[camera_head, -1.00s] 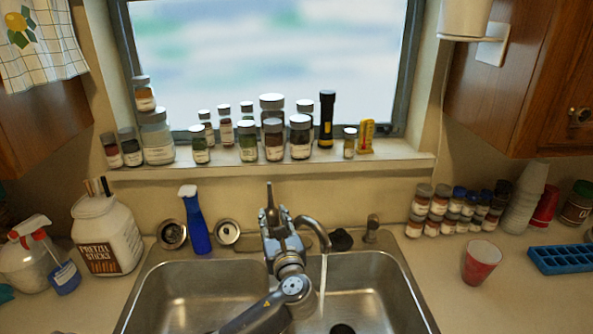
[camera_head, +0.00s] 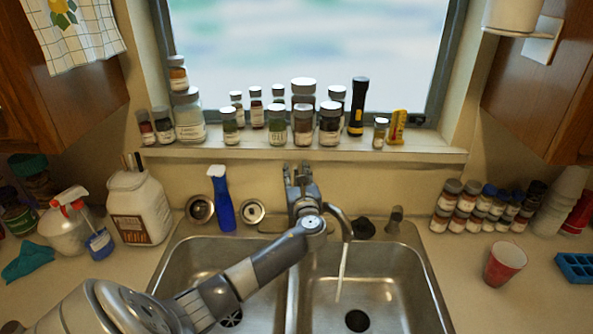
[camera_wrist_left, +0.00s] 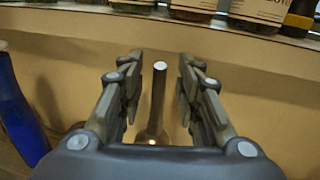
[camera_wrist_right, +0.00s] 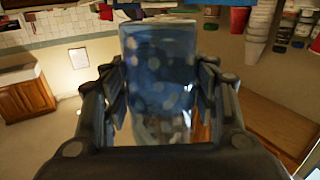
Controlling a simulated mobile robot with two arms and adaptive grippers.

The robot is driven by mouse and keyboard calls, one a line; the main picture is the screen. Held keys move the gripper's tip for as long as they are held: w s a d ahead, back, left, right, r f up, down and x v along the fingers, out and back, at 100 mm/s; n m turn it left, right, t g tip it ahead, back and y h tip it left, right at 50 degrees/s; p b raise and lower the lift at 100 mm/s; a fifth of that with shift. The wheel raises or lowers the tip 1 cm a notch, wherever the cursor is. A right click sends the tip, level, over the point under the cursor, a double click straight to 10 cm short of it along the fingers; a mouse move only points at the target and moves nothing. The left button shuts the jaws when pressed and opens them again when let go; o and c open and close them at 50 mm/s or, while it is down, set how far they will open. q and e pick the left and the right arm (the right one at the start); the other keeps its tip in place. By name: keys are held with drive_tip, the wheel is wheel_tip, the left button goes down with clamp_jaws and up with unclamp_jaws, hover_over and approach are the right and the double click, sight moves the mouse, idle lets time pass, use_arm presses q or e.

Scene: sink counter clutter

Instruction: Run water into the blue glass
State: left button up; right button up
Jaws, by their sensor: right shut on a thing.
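The blue glass (camera_wrist_right: 160,75) is between the fingers of my right gripper (camera_wrist_right: 160,95) in the right wrist view. The glass is see-through, and my right gripper is shut on it. Neither shows in the head view. A thin stream of water (camera_head: 342,272) falls from the faucet spout (camera_head: 340,218) into the right sink basin. My left gripper (camera_head: 300,178) is at the faucet. In the left wrist view its fingers (camera_wrist_left: 160,85) are open on both sides of the upright faucet lever (camera_wrist_left: 157,100), with gaps showing.
The right basin (camera_head: 390,290) has a dark drain (camera_head: 356,320). A red cup (camera_head: 505,264) stands on the right counter, near several small jars (camera_head: 465,212). A blue spray bottle (camera_head: 223,205) stands behind the left basin. Jars and a flashlight (camera_head: 358,105) line the windowsill.

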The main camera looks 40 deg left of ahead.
use_arm(q)
drive_tip(key=shift+w+a, duration=0.15)
drive_tip(key=shift+a, duration=0.05)
use_arm(e)
drive_tip(key=shift+r, duration=0.15)
use_arm(q)
clamp_jaws()
